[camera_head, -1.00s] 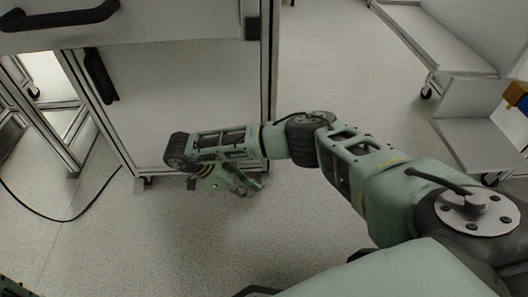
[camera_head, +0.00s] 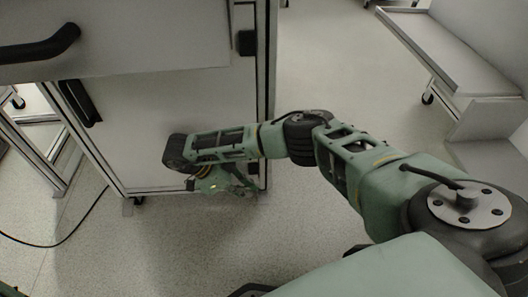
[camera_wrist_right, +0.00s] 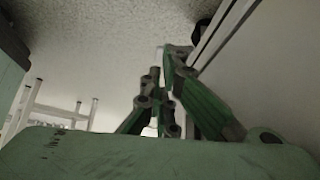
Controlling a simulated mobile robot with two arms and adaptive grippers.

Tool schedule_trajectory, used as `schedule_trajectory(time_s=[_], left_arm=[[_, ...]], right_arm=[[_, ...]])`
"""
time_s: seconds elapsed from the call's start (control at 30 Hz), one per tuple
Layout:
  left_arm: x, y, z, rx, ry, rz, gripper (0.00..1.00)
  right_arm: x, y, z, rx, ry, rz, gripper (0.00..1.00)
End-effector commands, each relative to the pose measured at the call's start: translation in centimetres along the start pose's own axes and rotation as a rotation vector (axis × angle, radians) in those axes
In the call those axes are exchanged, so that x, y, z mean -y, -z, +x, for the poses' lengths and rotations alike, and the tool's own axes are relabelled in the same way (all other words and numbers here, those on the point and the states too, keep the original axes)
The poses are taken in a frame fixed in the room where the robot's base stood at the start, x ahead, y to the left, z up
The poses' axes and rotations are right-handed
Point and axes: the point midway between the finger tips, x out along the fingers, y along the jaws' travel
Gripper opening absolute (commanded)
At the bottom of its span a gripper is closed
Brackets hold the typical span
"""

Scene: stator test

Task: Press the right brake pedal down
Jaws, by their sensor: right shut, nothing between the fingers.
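The right brake pedal cannot be made out in the head view; the cart's lower right corner is partly covered by my right gripper (camera_head: 246,189). In the right wrist view a dark shape (camera_wrist_right: 201,30), perhaps a caster, sits beside the cart's pale frame edge (camera_wrist_right: 222,35). My right gripper's green fingers (camera_wrist_right: 164,55) are shut and empty, with their tips just left of that dark shape. I cannot tell whether they touch it. My left gripper is not in view.
The white cart (camera_head: 165,115) has a black handle (camera_head: 45,45) and a dark left caster (camera_head: 138,200). A black cable (camera_head: 60,240) lies on the floor at left. A grey shelf unit (camera_head: 440,45) stands at the right. The floor between is clear.

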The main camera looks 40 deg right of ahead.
Motion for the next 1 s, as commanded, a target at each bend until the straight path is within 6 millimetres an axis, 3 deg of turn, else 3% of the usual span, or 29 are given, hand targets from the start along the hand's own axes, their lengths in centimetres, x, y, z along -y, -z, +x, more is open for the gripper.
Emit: schedule_trajectory(time_s=[0.4, 1.0], left_arm=[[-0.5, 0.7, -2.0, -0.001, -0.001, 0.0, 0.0], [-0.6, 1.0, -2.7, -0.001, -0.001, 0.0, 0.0]], right_arm=[[0.0, -0.1, 5.2, 0.0, -0.001, 0.001, 0.0], [0.0, -0.5, 6.5, -0.001, -0.001, 0.0, 0.0]])
